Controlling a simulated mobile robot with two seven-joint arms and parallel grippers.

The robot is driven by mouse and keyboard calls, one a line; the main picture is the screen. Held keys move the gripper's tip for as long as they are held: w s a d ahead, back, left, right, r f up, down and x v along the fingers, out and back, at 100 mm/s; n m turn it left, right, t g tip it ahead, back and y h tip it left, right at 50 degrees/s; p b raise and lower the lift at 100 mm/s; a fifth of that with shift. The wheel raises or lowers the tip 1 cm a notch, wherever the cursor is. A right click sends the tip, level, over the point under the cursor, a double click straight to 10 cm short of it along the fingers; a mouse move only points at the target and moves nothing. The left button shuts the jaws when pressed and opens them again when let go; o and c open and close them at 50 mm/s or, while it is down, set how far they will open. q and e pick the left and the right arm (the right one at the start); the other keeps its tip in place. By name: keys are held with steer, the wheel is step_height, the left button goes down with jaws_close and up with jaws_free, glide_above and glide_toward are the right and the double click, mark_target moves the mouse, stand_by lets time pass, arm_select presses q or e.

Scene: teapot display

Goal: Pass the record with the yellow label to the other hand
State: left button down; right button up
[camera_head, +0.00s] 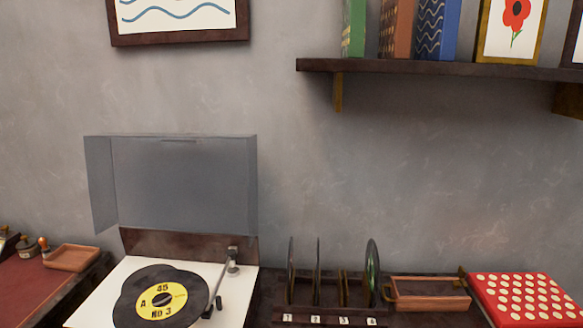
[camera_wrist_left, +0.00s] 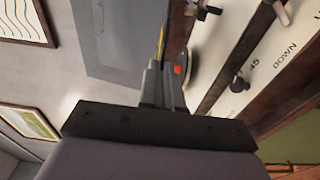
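The gripped rim is hidden between the fingers. No gripper shows in the head view, and my right gripper is in neither view.
The turntable's clear lid (camera_head: 180,185) stands open behind, and its tonearm (camera_head: 218,285) is at the right. Further right are a record rack (camera_head: 330,320) with several upright records, an orange tray (camera_head: 430,302) and a red box with pale dots (camera_head: 525,300). A shelf (camera_head: 440,68) hangs above.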

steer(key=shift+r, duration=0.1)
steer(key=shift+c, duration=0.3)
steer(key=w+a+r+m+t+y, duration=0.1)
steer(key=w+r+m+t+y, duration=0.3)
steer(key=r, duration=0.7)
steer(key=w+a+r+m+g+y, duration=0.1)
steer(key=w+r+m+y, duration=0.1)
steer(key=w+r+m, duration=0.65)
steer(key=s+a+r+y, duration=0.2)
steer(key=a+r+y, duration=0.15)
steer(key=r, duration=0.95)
arm_select(q)
steer(key=d+r+m+g+h, duration=0.1)
steer(key=d+r+m+h, duration=0.1)
steer(key=d, duration=0.4)
steer(key=s+d+r+m+g+h, duration=0.1)
steer(key=d+r+m+h, duration=0.2)
steer(key=d+r+h, duration=0.1)
steer(key=d+r+m+g+h, duration=0.2)
steer(key=d+h, duration=0.3)
steer(key=d, duration=0.4)
steer(key=shift+s+r+m+h, duration=0.25)
steer(key=shift+r+m+h, duration=0.05)
steer(key=shift+r+m, duration=0.25)
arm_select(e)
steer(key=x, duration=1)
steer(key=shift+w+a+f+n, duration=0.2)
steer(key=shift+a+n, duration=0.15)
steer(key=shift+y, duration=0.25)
